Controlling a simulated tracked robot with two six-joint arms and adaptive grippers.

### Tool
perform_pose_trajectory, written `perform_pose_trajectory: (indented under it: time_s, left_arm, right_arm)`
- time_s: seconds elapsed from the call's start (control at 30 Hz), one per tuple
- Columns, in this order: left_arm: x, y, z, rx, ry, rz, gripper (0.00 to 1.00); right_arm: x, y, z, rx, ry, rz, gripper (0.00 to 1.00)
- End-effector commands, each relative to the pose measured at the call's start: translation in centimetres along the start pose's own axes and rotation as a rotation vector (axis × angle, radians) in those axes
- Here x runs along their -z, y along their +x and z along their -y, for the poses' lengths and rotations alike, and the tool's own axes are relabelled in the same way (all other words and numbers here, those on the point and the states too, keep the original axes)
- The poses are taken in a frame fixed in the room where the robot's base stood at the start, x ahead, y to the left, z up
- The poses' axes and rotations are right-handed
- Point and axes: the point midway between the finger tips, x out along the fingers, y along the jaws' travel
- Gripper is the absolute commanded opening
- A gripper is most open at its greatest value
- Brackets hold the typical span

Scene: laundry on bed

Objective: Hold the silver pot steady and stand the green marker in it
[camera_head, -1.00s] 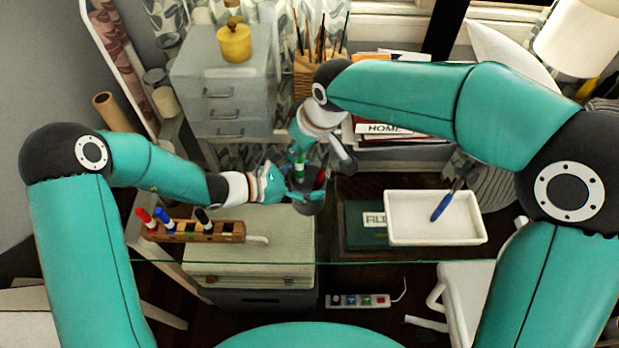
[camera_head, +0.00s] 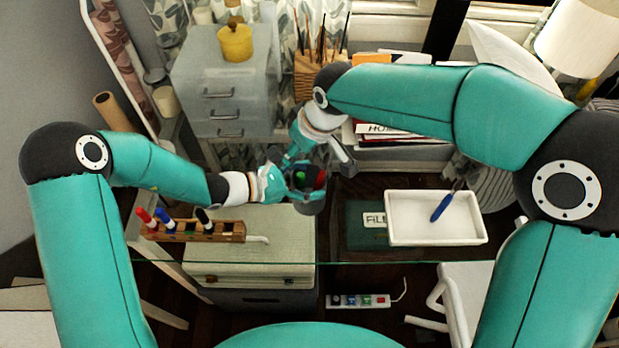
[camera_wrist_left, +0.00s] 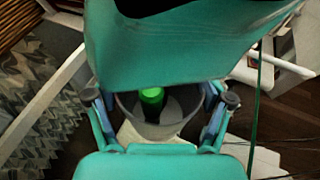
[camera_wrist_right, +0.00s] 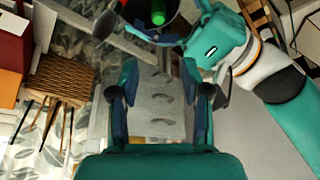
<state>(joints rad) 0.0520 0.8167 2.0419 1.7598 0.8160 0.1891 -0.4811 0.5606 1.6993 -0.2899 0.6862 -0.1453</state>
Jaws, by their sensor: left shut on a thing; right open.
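The silver pot (camera_head: 309,208) is held above the white case by my left gripper (camera_head: 297,187), which is shut around it. The pot also shows between the left fingers in the left wrist view (camera_wrist_left: 180,116). The green marker (camera_head: 300,176) is inside the pot; its green end shows in the left wrist view (camera_wrist_left: 152,96) and the right wrist view (camera_wrist_right: 158,14). Its lower part is hidden. My right gripper (camera_wrist_right: 162,90) is open and empty, beside and above the pot. In the head view my right arm partly hides it.
A wooden marker rack (camera_head: 215,232) with red, blue and black markers stands on the left. A white tray (camera_head: 400,237) with a blue-handled tool (camera_head: 441,207) lies to the right. Grey drawers (camera_head: 200,90) and a brush holder (camera_head: 305,80) stand behind.

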Motion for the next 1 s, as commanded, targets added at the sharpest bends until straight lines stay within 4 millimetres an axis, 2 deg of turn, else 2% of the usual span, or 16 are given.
perform_pose_trajectory:
  time_s: [0.37,1.0]
  left_arm:
    - [0.0,0.0,0.0,0.0,0.0,0.0,0.45]
    - [0.0,0.0,0.0,0.0,0.0,0.0,0.45]
  right_arm:
    - [0.2,-0.4,0.0,0.0,0.0,-0.001,0.48]
    - [2.1,-5.0,0.0,-0.001,-0.001,-0.003,0.48]
